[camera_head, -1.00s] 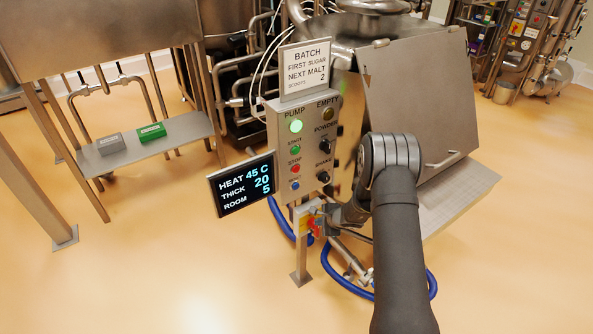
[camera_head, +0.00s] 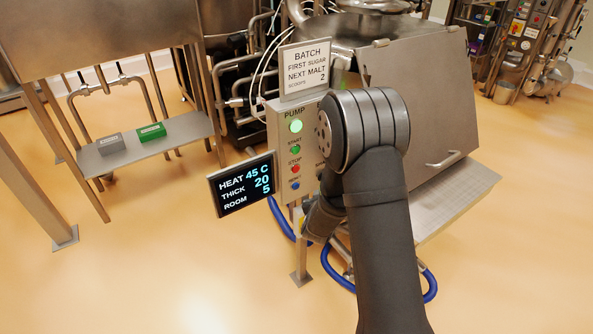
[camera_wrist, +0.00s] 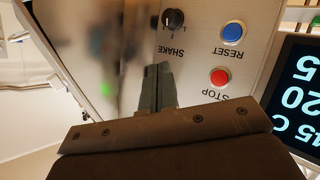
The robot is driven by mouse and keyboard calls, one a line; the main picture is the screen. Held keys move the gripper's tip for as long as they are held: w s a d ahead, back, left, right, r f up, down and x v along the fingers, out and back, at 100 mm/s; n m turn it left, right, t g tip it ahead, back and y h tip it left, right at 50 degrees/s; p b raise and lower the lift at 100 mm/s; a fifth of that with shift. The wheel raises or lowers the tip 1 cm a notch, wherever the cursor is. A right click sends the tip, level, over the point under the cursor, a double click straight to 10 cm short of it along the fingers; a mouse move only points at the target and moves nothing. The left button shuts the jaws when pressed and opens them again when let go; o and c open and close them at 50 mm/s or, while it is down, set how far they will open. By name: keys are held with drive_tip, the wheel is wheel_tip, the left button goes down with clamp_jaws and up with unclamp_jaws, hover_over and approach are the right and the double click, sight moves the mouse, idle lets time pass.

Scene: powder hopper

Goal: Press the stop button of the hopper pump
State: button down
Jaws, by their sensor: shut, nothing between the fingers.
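The red stop button (camera_head: 295,169) is on the hopper's control panel (camera_head: 284,182), between the green start button (camera_head: 295,150) and the blue reset button (camera_head: 295,186). The green pump lamp (camera_head: 295,126) above is lit. In the wrist view the stop button (camera_wrist: 220,77) shows upside down, right of the fingertips, with the reset button (camera_wrist: 232,32) beyond it. My gripper (camera_wrist: 157,70) is shut and empty, in front of the panel near the shake knob (camera_wrist: 173,19), apart from the stop button. In the head view my arm hides the gripper and the panel's right side.
A display (camera_head: 243,184) reading heat 45 C, thick 20, room 5 sticks out left of the panel. A batch sign (camera_head: 305,68) stands above it. The steel hopper (camera_head: 420,105) is behind my arm. A blue hose (camera_head: 278,220) runs below. A shelf at left holds a grey and a green block.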

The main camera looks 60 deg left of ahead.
sight(296, 169)
drive_tip(key=shift+s+a+r+n+y, duration=0.2)
drive_tip(key=shift+s+r+n+y, duration=0.3)
drive_tip(key=shift+r, duration=0.4)
drive_tip(key=shift+a, duration=0.1)
drive_tip(key=a, duration=0.8)
drive_tip(key=shift+a, duration=0.3)
drive_tip(key=shift+a, duration=0.1)
idle(1.3)
drive_tip(key=shift+a, duration=0.3)
drive_tip(key=shift+a, duration=0.6)
idle(0.8)
idle(0.5)
drive_tip(key=shift+d, duration=1)
